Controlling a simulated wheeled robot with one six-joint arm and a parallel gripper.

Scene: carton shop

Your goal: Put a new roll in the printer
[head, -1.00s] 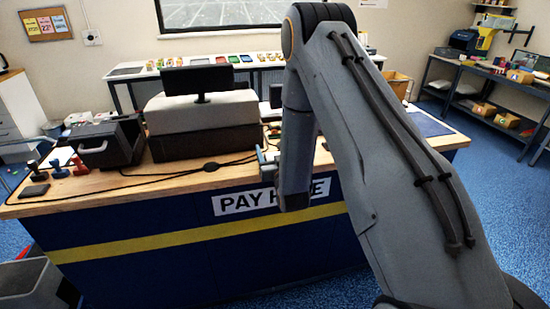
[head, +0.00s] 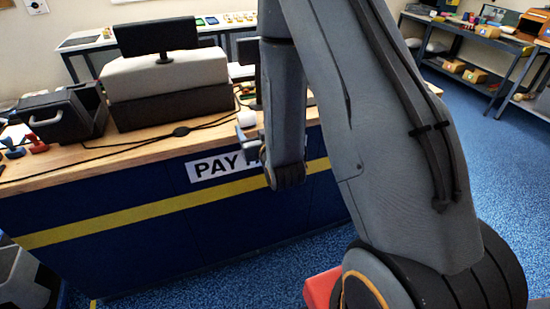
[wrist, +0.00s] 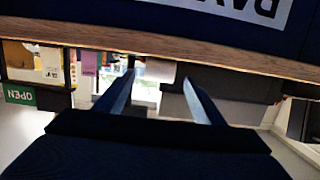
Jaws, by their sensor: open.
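A dark grey machine with a pale curved handle on its front, likely the printer (head: 62,117), stands at the left of the wooden counter. I cannot see inside it. A small white roundish thing, possibly a roll (head: 246,118), shows at the counter's front edge beside my arm. My gripper (head: 250,146) is in front of the counter edge, partly hidden by my arm in the head view. In the wrist view my gripper (wrist: 153,90) has its two fingers wide apart with nothing between them. That view is upside down, with the counter edge close beyond the fingertips.
A monitor (head: 157,37) sits on a white and dark block on the counter (head: 130,152). Black cables cross the counter top. Red and blue stamps (head: 37,144) stand at the left end. Shelves (head: 470,62) line the right back. Blue floor is clear at right.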

